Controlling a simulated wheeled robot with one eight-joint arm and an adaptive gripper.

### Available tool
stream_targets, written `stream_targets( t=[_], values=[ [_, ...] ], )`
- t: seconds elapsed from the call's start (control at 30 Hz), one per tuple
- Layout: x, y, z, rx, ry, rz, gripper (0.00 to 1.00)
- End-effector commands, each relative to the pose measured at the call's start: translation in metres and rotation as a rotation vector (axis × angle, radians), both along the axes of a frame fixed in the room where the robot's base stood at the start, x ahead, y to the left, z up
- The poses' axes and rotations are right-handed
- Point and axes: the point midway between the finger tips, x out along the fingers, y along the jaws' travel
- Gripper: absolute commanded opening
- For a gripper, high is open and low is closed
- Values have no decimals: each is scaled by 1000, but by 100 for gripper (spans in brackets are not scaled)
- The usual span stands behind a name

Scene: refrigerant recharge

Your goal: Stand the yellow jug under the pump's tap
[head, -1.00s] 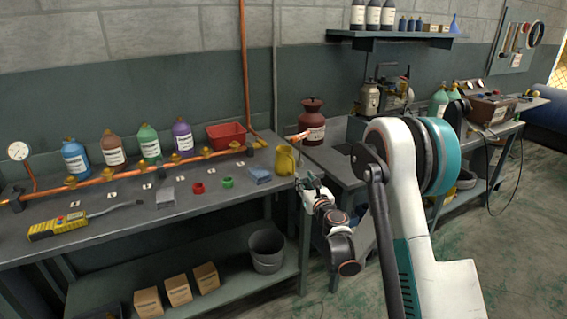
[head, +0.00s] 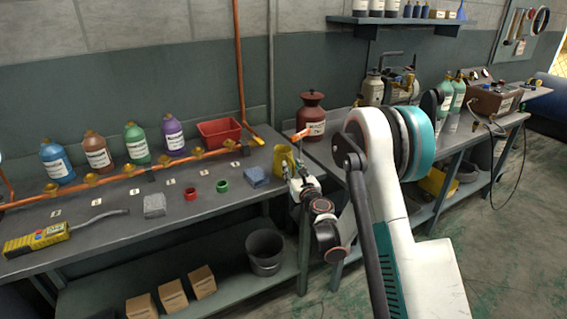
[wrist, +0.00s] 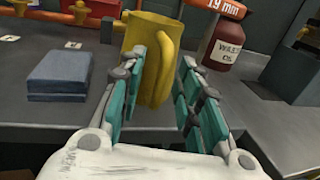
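The yellow jug (wrist: 152,40) stands upright on the left workbench near its right end, with its handle (wrist: 158,75) turned toward my gripper in the wrist view. In the head view the jug (head: 281,158) is partly hidden behind my gripper (head: 303,186). My gripper (wrist: 165,95) is open, with the jug's handle between its teal-padded fingers; I cannot tell whether either finger touches it. The pump with its tap is probably the grey and brass machine (head: 402,85) on the right bench behind my arm; the tap itself is not clear.
A dark red bottle (head: 312,115) stands right of the jug, with an orange bar labelled 19 mm (wrist: 222,5) in front. A blue block (wrist: 62,74) lies left of the jug. Coloured bottles, a copper pipe (head: 150,172) and a red bin (head: 219,131) line the bench's back.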

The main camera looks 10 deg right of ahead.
Motion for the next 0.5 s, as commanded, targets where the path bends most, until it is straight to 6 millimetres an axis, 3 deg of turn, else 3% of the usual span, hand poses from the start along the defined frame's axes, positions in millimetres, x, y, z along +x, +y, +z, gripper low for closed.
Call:
stream_targets(
  t=[0.07, 0.2, 0.23, 0.5],
  values=[
    [0, 0, 0, 0, 0, 0, 32],
    [0, 0, 0, 0, 0, 0, 2],
    [0, 0, 0, 0, 0, 0, 0],
    [0, 0, 0, 0, 0, 0, 0]
  ],
)
